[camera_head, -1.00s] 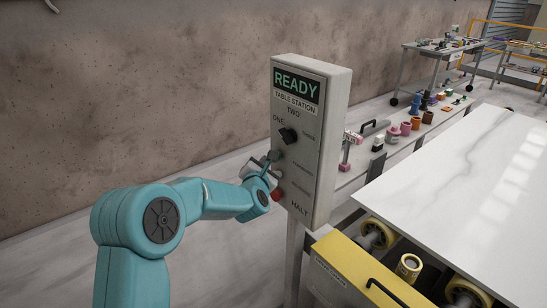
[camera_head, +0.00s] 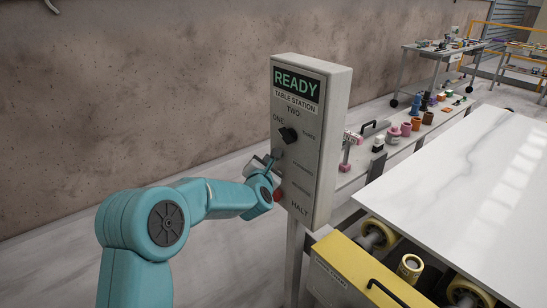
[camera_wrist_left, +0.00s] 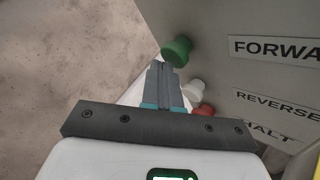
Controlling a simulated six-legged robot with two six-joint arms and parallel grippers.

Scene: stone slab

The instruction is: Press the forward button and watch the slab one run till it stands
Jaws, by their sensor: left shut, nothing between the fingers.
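The control box (camera_head: 325,145) stands on a post and its screen (camera_head: 297,84) reads READY. My left gripper (camera_head: 270,160) is shut and empty, at the box's button side. In the left wrist view its fingertips (camera_wrist_left: 163,68) are beside the green button (camera_wrist_left: 177,50), level with the FORWARD label (camera_wrist_left: 280,48); I cannot tell whether they touch. The white button (camera_wrist_left: 194,90) and the red halt button (camera_wrist_left: 207,108) are lower. The head view hides the green button behind my gripper. The pale stone slab (camera_head: 460,165) lies flat on the right. My right gripper is out of view.
A black selector knob (camera_head: 288,136) sits above the buttons, among ONE, TWO and THREE. A yellow-fronted roller bed (camera_head: 365,275) lies at lower right. A ledge behind the box holds several small objects, among them an orange cup (camera_head: 427,118). A brown wall stands behind.

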